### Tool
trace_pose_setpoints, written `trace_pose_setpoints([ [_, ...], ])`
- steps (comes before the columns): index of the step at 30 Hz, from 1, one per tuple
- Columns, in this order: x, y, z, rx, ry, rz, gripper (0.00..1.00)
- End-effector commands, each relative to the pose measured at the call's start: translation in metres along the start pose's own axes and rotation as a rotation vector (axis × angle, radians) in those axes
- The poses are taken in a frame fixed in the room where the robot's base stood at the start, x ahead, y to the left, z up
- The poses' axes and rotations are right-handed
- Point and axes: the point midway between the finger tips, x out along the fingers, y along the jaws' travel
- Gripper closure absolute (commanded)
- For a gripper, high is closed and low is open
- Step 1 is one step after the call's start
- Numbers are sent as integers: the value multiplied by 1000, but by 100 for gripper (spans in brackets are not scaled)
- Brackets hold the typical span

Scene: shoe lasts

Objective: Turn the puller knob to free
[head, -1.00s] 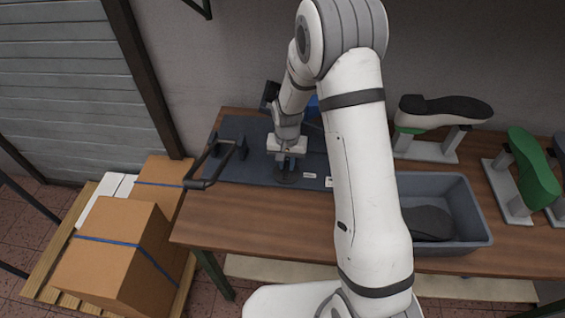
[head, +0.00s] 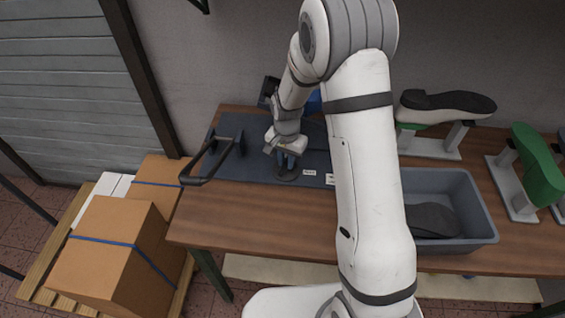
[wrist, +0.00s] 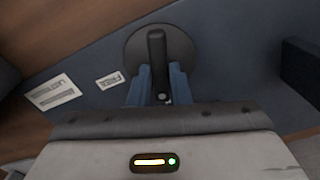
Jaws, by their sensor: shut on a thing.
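The puller knob (wrist: 157,50) is a dark round disc with a raised black bar across it. In the head view the knob (head: 285,174) sits on the dark blue panel (head: 250,165). My gripper (wrist: 158,82) has its blue fingers on either side of the bar and is shut on it. A small label that seems to read FREE (wrist: 110,80) lies left of the disc in the wrist view. A second label (wrist: 53,92), its text hard to read, lies further left. The bar's near end is partly hidden by my gripper; a small white mark shows there.
A black U-shaped handle (head: 207,170) stands at the panel's left. A grey bin (head: 480,222) with a dark sole stands right of my arm. Shoe lasts on stands (head: 440,152) are at the right. Cardboard boxes (head: 105,245) sit on a pallet at left. The table's front (head: 250,230) is clear.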

Motion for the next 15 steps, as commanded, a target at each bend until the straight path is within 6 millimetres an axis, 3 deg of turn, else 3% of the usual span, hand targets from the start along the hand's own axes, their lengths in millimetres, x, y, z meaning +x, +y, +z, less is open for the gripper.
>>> trace_pose_setpoints([
  [15,1,-2,-2,492,5,-9,100],
])
